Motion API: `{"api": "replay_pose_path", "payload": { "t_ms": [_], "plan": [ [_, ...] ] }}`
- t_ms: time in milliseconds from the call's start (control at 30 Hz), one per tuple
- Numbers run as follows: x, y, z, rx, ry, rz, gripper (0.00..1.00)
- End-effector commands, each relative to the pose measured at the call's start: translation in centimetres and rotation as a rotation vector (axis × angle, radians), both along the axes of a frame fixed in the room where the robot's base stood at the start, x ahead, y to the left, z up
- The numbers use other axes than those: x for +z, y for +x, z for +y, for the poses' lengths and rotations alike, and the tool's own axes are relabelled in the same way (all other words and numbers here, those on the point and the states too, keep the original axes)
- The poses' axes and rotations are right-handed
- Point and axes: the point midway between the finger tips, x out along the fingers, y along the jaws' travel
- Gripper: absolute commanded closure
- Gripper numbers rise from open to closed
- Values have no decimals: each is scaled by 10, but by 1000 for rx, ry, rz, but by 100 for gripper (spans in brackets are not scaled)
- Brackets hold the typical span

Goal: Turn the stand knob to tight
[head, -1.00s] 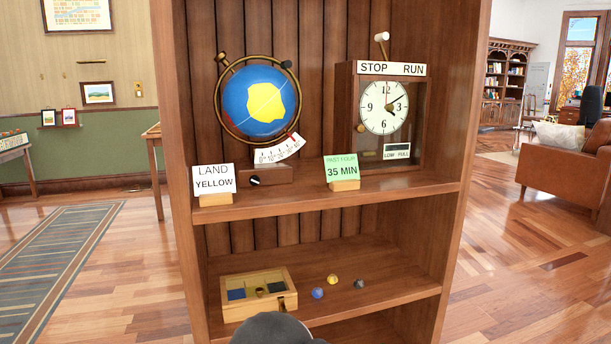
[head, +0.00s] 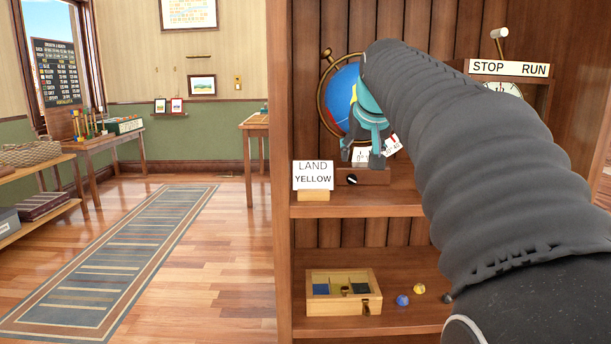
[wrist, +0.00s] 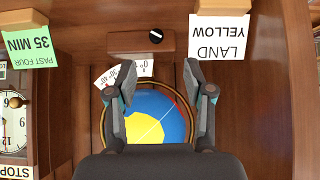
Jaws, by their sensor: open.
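The stand knob (head: 351,180) is a small black knob with a white mark on the front of the globe's wooden base. It also shows in the wrist view (wrist: 156,36), top centre, on the base block (wrist: 125,43). The globe (head: 340,95) is blue with a yellow patch in a brass ring, partly hidden by my arm. My gripper (head: 361,158) is open and empty in front of the globe, just above the knob in the head view. In the upside-down wrist view my gripper (wrist: 157,85) spreads its fingers across the globe, with the knob beyond the tips.
A LAND YELLOW card (head: 313,178) stands left of the base. A curved number scale (head: 362,154) sits above it. A clock (wrist: 14,120) and a green card (wrist: 30,50) stand further along the shelf. A wooden box (head: 343,306) and small balls lie below.

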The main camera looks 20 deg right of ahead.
Motion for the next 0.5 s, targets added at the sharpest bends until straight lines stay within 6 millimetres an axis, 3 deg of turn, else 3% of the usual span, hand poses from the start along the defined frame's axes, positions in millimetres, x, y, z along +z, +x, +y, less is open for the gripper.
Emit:
{"api": "replay_pose_path", "payload": {
  "t_ms": [200, 500],
  "plan": [
    [3, 14, -11, -11, -3, -12, 48],
    [-32, 46, -20, -10, -3, -9, 48]
  ]
}}
